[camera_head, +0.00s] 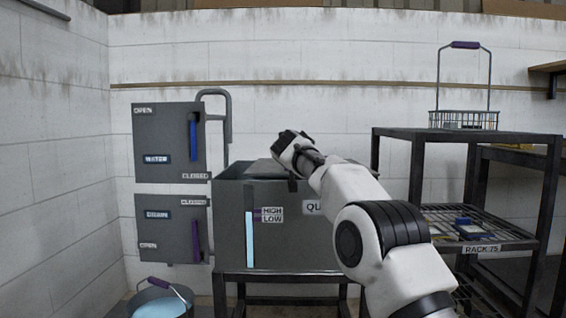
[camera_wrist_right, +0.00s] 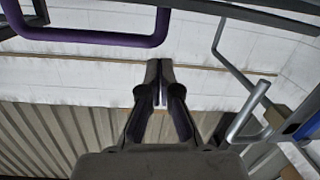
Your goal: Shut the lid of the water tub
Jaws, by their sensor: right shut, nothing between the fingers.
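The water tub (camera_head: 230,225) is a dark grey tank on a black stand, with HIGH and LOW marks and a light blue level strip. A grey panel, apparently its lid (camera_head: 262,169), shows at the top; my right arm covers much of it, and I cannot tell whether it is fully down. My right gripper (camera_head: 290,143) is just above the tub's top, shut and empty. Its closed fingers also show in the right wrist view (camera_wrist_right: 160,88). A purple handle (camera_wrist_right: 100,39) on a dark edge shows there, apart from the fingers. My left gripper is not in view.
Two grey wall boxes (camera_head: 145,128) (camera_head: 150,230) with levers and a grey pipe (camera_head: 228,115) stand left of the tub. A bucket (camera_head: 155,308) is below. A black rack (camera_head: 410,135) with a wire basket (camera_head: 463,120) stands at the right.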

